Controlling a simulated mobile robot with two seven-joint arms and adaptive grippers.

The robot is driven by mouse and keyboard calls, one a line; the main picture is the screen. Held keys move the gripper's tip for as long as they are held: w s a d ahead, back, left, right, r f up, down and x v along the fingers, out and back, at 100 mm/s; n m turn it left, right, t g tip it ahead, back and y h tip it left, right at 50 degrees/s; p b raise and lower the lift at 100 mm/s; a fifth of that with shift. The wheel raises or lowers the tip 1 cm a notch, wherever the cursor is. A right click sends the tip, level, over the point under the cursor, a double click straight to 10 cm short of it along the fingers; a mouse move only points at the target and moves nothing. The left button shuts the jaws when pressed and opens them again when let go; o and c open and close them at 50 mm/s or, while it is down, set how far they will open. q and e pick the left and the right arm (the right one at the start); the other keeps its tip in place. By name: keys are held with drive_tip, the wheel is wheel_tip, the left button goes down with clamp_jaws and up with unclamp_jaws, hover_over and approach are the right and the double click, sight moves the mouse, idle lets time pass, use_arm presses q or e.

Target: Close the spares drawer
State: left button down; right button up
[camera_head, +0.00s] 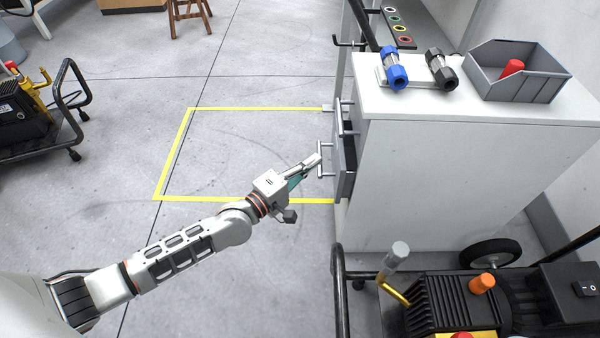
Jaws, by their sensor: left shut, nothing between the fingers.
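The white cabinet (440,170) stands at the right, with its drawer front facing left. One grey drawer (346,178) juts out a little from the cabinet's front, with a dark gap behind its face; no label on it is readable. Its bar handle (321,160) points toward my left arm. My left gripper (311,163) is shut and empty, with its fingertips right beside this handle; I cannot tell if they touch. Another handle (341,117) shows just above. My right gripper is not in view.
On the cabinet top are a blue-capped fitting (395,70), a black-capped fitting (441,69) and a grey bin (520,88) with a red part. A cart with a black machine (450,305) stands at lower right. The yellow-marked floor (240,150) is clear.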

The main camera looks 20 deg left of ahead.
sight(339, 152)
use_arm(q)
drive_tip(key=d, duration=0.1)
drive_tip(key=w+d, duration=0.1)
drive_tip(key=d, duration=0.1)
drive_tip(key=shift+w+d+f, duration=0.1)
drive_tip(key=shift+w, duration=0.1)
drive_tip(key=shift+w+d, duration=0.2)
drive_tip(key=shift+d, duration=0.1)
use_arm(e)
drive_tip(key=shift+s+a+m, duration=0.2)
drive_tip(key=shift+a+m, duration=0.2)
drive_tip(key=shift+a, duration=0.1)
